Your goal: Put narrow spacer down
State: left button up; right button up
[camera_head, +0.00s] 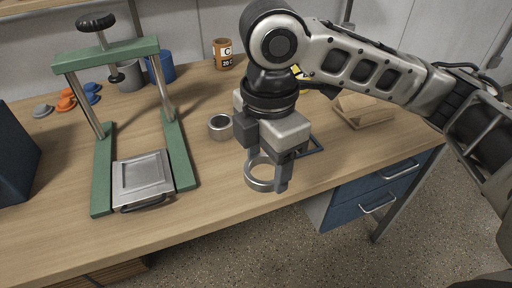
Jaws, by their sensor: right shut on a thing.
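My right gripper (264,168) points down over the right part of the workbench and is shut on a grey metal ring, the narrow spacer (259,184). The ring's open centre shows below the fingers. I cannot tell whether the ring touches the bench top or hangs just above it. A second, smaller grey metal ring or cup (220,127) stands on the bench to the left of and behind the gripper. My left gripper is not in view.
A green press frame (103,172) with a metal plate (142,176) stands at left. A wooden holder (363,110) is at right. Bench (225,215) is clear in front.

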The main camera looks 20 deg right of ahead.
jog(key=f+m, duration=0.1)
jog(key=m, duration=0.2)
jog(key=w+d+f+m, duration=0.1)
jog(key=m, duration=0.3)
jog(key=d+f+m, duration=0.1)
jog(key=m, duration=0.2)
jog(key=shift+w+d+f+m, duration=0.15)
jog(key=shift+w+d+m, duration=0.05)
jog(key=shift+w+m, duration=0.1)
jog(key=d+f+m, duration=0.1)
jog(key=m, duration=0.1)
jog(key=w+f+m, duration=0.1)
jog(key=m, duration=0.2)
jog(key=w+d+f+m, duration=0.1)
jog(key=m, duration=0.2)
jog(key=shift+d+f, duration=0.15)
jog(key=shift+d, duration=0.2)
jog(key=shift+w+d+f+m, duration=0.15)
jog(key=shift+f+m, duration=0.1)
jog(key=shift+m, duration=0.55)
